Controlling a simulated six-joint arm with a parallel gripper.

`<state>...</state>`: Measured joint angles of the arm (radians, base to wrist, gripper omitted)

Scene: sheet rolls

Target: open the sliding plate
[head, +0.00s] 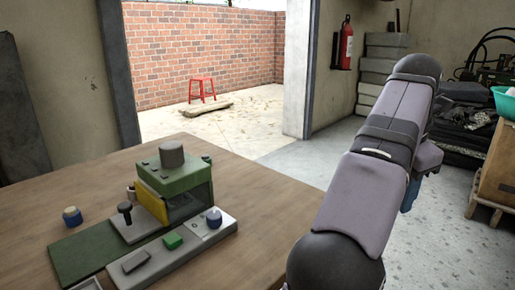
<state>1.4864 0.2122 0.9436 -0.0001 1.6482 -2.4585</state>
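A small machine stands on the wooden table (60,208) in the head view. It has a green box-shaped housing (178,178) with a grey cylinder (171,153) on top. A yellow panel (151,202) covers the housing's left front side, and a darker, glassy face is to its right. A dark upright knob (125,212) stands on the grey base in front of the yellow panel. A flat dark green plate (88,252) lies at the machine's left. I cannot tell for certain which part is the sliding plate. My gripper is not in view; only my arm's links show, right of the table.
The grey base carries a green block (172,241), a dark grey bar (135,261) and a blue-and-white round piece (214,218). Another blue-and-white piece (72,216) stands alone on the table at left. The table's back left is clear. A wooden crate (497,165) stands far right.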

